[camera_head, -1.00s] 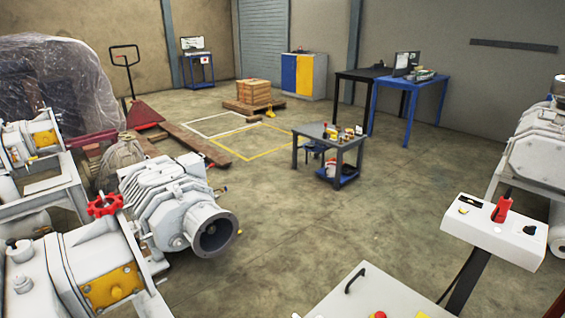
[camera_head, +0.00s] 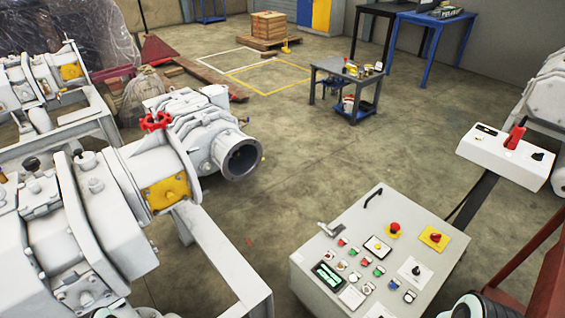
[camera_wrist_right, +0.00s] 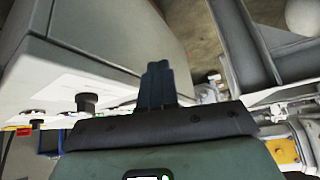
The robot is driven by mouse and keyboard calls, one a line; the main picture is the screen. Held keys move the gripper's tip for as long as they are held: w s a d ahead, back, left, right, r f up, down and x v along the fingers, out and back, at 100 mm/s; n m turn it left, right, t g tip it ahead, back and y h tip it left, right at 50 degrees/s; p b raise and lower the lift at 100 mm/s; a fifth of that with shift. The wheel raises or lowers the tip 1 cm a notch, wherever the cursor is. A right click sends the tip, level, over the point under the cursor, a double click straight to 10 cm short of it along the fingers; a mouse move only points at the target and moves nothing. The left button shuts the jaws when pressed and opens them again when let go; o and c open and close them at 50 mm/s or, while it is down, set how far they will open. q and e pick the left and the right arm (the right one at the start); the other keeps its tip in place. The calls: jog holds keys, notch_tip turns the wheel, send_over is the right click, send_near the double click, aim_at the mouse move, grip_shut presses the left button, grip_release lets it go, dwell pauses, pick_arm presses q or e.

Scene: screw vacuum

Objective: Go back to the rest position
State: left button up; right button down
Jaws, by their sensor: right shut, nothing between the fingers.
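My right gripper (camera_wrist_right: 157,84) shows in the right wrist view, its dark fingers together with nothing between them. It is close to the grey control cabinet (camera_wrist_right: 95,30), whose panel has a black knob (camera_wrist_right: 87,101); I cannot tell if they touch. In the head view the control cabinet (camera_head: 330,235) stands at the lower middle, its sloped top carrying several buttons, a small screen and a red emergency button (camera_head: 395,227). Neither gripper shows in the head view. My left gripper is not seen.
A large grey vacuum pump (camera_head: 190,150) with a red handwheel (camera_head: 155,121) fills the left. A white control box (camera_head: 503,158) on a dark post stands at right. A small grey work table (camera_head: 346,77) is farther back. The concrete floor between is open.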

jog(key=s+a+f+m+g, duration=0.3)
jog(key=s+a+f+m, duration=0.3)
jog(key=s, duration=0.4)
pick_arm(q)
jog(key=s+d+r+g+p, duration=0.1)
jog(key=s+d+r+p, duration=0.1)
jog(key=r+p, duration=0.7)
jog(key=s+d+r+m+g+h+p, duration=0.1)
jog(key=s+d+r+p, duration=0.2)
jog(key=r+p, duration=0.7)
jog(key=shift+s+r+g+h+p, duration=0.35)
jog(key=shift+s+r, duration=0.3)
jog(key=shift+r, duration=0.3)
pick_arm(e)
jog(key=s+a+r+g, duration=0.2)
jog(key=s+r, duration=0.2)
jog(key=r, duration=0.6)
jog(key=s+a+r+m+g+y, duration=0.1)
jog(key=s+r, duration=0.4)
jog(key=r, duration=0.5)
jog(key=a+g, duration=0.1)
jog(key=a, duration=0.1)
jog(key=shift+a, duration=0.35)
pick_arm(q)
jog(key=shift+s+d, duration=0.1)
pick_arm(e)
jog(key=shift+s, duration=0.15)
jog(key=shift+d+r+m, duration=0.1)
jog(key=shift+m, duration=0.2)
